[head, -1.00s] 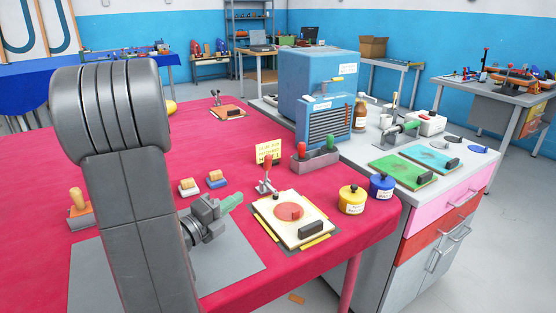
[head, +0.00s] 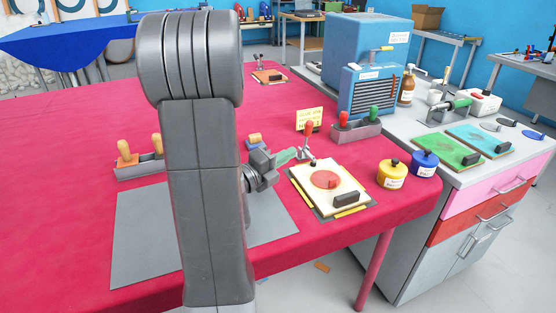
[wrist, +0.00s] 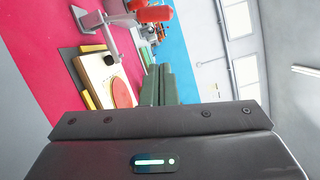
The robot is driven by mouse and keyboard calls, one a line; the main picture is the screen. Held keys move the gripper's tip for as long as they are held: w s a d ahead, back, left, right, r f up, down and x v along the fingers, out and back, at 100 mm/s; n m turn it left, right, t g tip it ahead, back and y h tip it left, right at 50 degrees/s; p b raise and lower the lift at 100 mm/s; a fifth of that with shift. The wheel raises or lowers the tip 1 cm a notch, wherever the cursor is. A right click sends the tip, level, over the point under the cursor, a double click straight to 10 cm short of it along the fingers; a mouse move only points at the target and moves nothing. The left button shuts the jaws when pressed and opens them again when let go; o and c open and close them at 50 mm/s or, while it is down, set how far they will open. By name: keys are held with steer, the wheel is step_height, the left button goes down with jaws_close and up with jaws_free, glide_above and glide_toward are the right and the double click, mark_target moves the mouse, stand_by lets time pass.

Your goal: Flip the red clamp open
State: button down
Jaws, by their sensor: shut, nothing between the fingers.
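The red clamp (head: 309,131) stands at the back edge of a pale board (head: 334,183) with a red round patch. Its red handle points up, and its metal arm reaches over the board's edge with a dark tip. In the wrist view the red handle (wrist: 153,14) is at the top, and the dark tip is close above or on the board; I cannot tell if it touches. My gripper (head: 292,155), with green fingers, is shut and empty just left of the clamp. The fingers (wrist: 160,84) also show in the wrist view, apart from the handle.
A yellow jar (head: 391,174) and a blue jar (head: 424,164) stand right of the board. A grey mat (head: 145,235) lies at left.

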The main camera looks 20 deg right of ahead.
mark_target(311, 129)
steer(key=x, duration=0.5)
steer(key=shift+w+d, duration=0.1)
steer(key=shift+d, duration=0.3)
steer(key=w, duration=0.2)
steer(key=shift+w+d+r, duration=0.25)
steer(key=shift+d+r, duration=0.05)
steer(key=shift+r, duration=0.05)
steer(key=shift+w+d+r, duration=0.15)
steer(key=shift+w+d, duration=0.1)
steer(key=shift+w, duration=0.25)
steer(key=shift+w+r+n+p, duration=0.2)
steer(key=shift+n+p, duration=0.1)
steer(key=shift+p, duration=0.4)
